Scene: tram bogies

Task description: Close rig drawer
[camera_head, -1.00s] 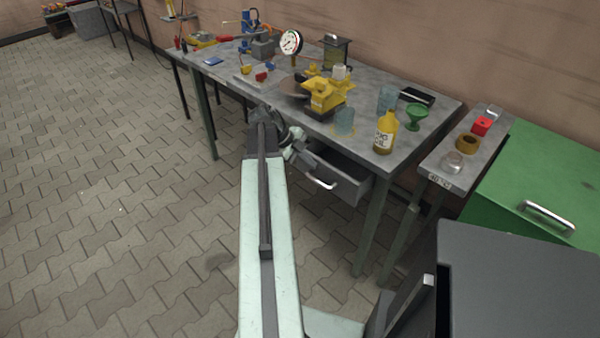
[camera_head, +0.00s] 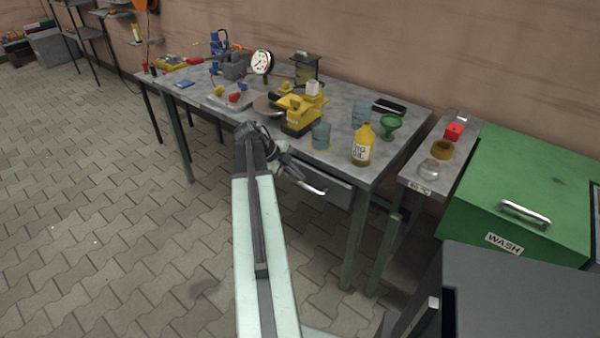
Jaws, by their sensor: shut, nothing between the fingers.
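The rig drawer (camera_head: 336,191) is grey with a pale bar handle (camera_head: 313,190) and sits under the front right of the grey workbench (camera_head: 395,152). Little or none of its inside shows, and any remaining gap at its front cannot be judged. My arm reaches up from the bottom of the view to the bench's front edge. My gripper (camera_head: 290,170) is shut and empty, close to the left part of the drawer front. Whether it touches the drawer is unclear, because my arm hides part of the front's left end.
A yellow oil bottle (camera_head: 362,145), a green funnel (camera_head: 390,127), a yellow machine (camera_head: 300,112) and a dial gauge (camera_head: 261,62) stand on the bench. A green wash cabinet (camera_head: 545,180) is to the right. The paved floor (camera_head: 90,220) at left is clear.

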